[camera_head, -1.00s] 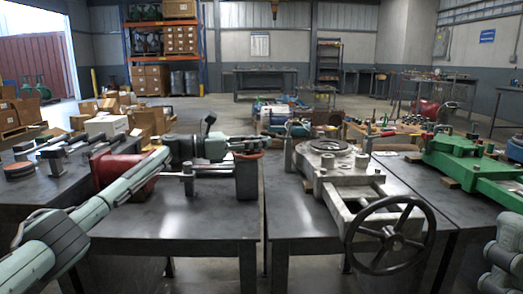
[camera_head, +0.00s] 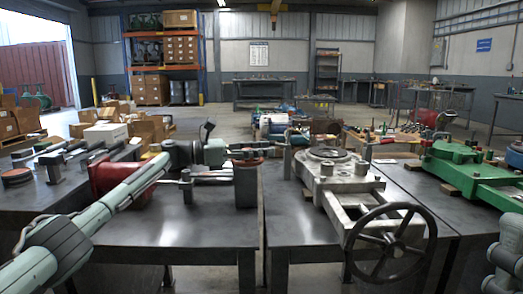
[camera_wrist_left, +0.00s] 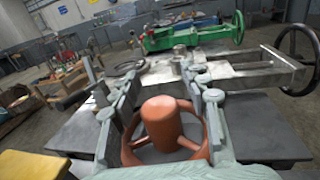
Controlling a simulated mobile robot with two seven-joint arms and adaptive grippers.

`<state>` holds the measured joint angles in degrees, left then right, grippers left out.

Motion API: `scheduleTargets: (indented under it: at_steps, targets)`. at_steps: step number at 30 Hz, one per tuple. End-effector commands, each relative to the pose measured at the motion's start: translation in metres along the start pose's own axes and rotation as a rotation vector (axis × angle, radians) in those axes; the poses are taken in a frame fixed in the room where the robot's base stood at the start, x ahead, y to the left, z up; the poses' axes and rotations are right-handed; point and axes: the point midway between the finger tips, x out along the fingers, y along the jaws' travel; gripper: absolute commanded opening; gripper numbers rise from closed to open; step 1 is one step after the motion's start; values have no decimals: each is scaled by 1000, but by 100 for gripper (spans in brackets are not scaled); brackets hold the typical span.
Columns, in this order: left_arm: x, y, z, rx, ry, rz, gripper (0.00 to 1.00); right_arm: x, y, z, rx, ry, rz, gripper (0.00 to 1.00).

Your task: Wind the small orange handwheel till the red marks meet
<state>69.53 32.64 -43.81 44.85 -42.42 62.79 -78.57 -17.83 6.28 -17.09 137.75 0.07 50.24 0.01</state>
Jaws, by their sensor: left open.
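The small orange handwheel shows in the left wrist view (camera_wrist_left: 160,122), with a thick round hub, spokes and a ring rim. In the head view only part of its orange rim (camera_head: 248,161) shows, above a dark post on the left-hand bench. My left gripper (camera_head: 243,150) is over the wheel. In the left wrist view its two fingers stand apart, one on either side of the hub, above or at the rim; I cannot tell whether they touch it. The gripper is open. I cannot make out the red marks. My right gripper is out of view; only part of my right arm shows.
A grey casting with a large black handwheel (camera_head: 390,244) stands on the bench to the right. A green machine (camera_head: 470,172) is farther right. A red flanged part (camera_head: 112,173) lies behind my left forearm. A narrow gap separates the two front benches.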

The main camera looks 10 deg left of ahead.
Motion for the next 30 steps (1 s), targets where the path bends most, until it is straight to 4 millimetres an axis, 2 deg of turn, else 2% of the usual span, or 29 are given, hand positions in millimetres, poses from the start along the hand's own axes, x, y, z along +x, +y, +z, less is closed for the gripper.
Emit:
scheduleTargets:
  at_steps: [7, 21, 24, 30]
  targets:
    - [0, 0, 6, 2, -1, 1, 45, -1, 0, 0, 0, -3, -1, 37]
    - [0, 0, 86, 2, -1, 0, 45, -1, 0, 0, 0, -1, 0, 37]
    - [0, 0, 96, 2, 0, 0, 45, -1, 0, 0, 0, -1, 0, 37]
    - [0, 0, 100, 0, 1, 0, 45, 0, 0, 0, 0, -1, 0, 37]
